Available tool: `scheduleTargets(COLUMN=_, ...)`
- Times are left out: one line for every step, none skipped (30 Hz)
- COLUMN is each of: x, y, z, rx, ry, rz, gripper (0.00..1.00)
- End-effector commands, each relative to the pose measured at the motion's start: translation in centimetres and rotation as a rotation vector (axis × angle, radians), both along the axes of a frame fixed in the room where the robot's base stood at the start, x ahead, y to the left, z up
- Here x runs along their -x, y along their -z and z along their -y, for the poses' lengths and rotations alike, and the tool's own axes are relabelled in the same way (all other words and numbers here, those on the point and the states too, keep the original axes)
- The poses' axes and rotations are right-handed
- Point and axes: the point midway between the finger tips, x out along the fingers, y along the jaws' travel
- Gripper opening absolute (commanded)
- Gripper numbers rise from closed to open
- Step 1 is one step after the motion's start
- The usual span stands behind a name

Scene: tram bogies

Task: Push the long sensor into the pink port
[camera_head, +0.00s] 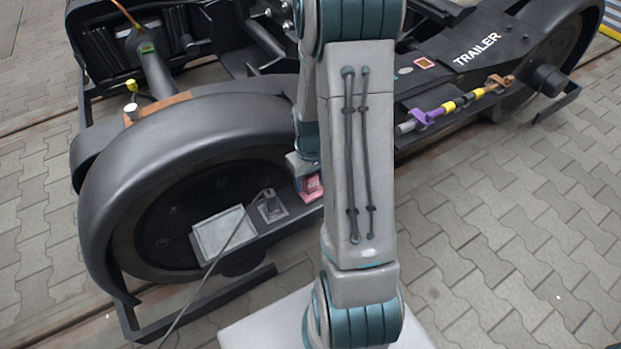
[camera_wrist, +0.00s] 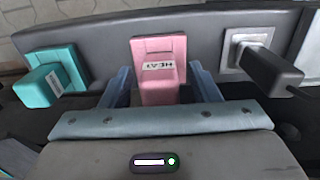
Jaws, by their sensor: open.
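In the wrist view a pink port plate (camera_wrist: 158,46) sits on the dark side beam. A long pink block (camera_wrist: 162,92) with a white label reading HEAT juts from it toward me, apparently the sensor. How deep it sits in the port I cannot tell. My gripper (camera_wrist: 160,82) is open, one finger on each side of the pink block, with gaps visible. In the head view the pink port area (camera_head: 313,187) shows beside my arm, low on the bogie. My arm hides most of my gripper there.
A teal port with a teal plug (camera_wrist: 40,86) is left of the pink one. A grey plate with a black plug (camera_wrist: 268,70) is right of it. The head view shows a grey box (camera_head: 223,234), a cable and a purple-yellow bar (camera_head: 440,110). Paving at right is clear.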

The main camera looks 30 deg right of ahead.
Motion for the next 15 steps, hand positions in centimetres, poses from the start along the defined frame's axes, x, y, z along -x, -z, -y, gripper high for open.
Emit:
scheduleTargets(x=-0.1, y=-1.0, z=0.0, rx=0.002, ry=0.0, rz=0.004, gripper=0.56)
scheduleTargets(x=-0.1, y=-1.5, z=0.0, rx=0.002, ry=0.0, rz=0.005, gripper=0.56)
scheduleTargets(x=-0.1, y=-2.3, z=0.0, rx=0.002, ry=0.0, rz=0.005, gripper=0.56)
scheduleTargets(x=-0.1, y=-2.9, z=0.0, rx=0.002, ry=0.0, rz=0.006, gripper=0.56)
scheduleTargets(x=-0.1, y=-3.6, z=0.1, rx=0.003, ry=0.0, rz=0.007, gripper=0.56)
scheduleTargets(x=-0.1, y=-4.6, z=0.1, rx=0.002, ry=0.0, rz=0.006, gripper=0.56)
scheduleTargets(x=-0.2, y=-5.4, z=0.1, rx=0.003, ry=0.001, rz=0.007, gripper=0.56)
scheduleTargets(x=-0.1, y=-6.1, z=0.0, rx=0.002, ry=0.001, rz=0.007, gripper=0.56)
scheduleTargets(x=-0.2, y=-7.0, z=0.0, rx=0.003, ry=0.001, rz=0.007, gripper=0.56)
scheduleTargets(x=-0.1, y=-7.7, z=0.0, rx=0.002, ry=0.001, rz=0.007, gripper=0.56)
scheduleTargets(x=-0.1, y=-8.4, z=0.0, rx=0.002, ry=0.001, rz=0.007, gripper=0.56)
scheduleTargets(x=-0.1, y=-9.2, z=0.0, rx=0.002, ry=0.001, rz=0.006, gripper=0.56)
scheduleTargets(x=-0.1, y=-9.8, z=0.0, rx=0.002, ry=0.001, rz=0.006, gripper=0.56)
scheduleTargets(x=-0.1, y=-10.3, z=0.0, rx=0.001, ry=0.001, rz=0.004, gripper=0.56)
scheduleTargets(x=-0.1, y=-11.0, z=0.0, rx=0.002, ry=0.001, rz=0.005, gripper=0.56)
